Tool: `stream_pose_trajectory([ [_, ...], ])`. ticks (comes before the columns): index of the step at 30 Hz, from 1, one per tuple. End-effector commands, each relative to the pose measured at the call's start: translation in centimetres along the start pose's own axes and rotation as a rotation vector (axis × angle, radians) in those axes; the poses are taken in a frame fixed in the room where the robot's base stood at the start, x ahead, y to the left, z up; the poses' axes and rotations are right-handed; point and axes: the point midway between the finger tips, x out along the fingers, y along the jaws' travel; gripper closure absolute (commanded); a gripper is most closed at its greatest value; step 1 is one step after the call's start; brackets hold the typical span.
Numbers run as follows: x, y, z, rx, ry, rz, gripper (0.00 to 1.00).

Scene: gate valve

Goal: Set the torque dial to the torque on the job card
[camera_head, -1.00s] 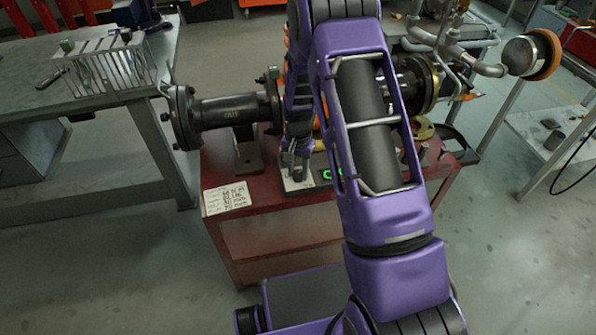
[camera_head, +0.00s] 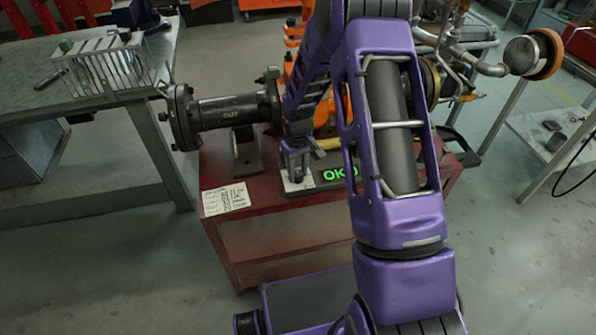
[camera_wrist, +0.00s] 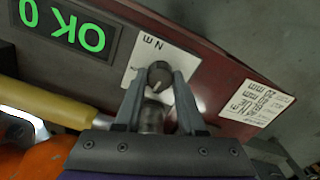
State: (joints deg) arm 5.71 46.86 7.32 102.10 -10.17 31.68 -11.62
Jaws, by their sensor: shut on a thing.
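The torque dial (camera_wrist: 159,74) is a small round dark knob with a pale pointer mark, on a white plate (camera_wrist: 170,45) marked "N m". My gripper (camera_wrist: 160,82) is shut on the dial, one finger on each side. In the head view, my gripper (camera_head: 297,168) is low over the plate (camera_head: 292,187) on the red cart. Beside it a display (camera_head: 338,174) shows green "OK 0", also in the wrist view (camera_wrist: 73,24). The job card (camera_head: 226,199) lies at the cart's front left corner. It shows handwritten lines in the wrist view (camera_wrist: 257,104), too small to read surely.
A flanged pipe marked "OUT" (camera_head: 230,112) stands behind my gripper on the red cart (camera_head: 275,233). A yellow cylinder (camera_wrist: 60,105) and an orange part (camera_wrist: 40,155) are close to my gripper. A grey bench (camera_head: 150,110) is at left.

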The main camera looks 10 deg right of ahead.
Motion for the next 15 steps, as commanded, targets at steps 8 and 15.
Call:
stream_pose_trajectory([
  [8, -0.04, 0.04, 0.03, -0.227, 0.0, -0.001, 1.0],
  [15, -0.05, 0.02, 0.01, -0.363, 0.0, 0.0, 1.0],
])
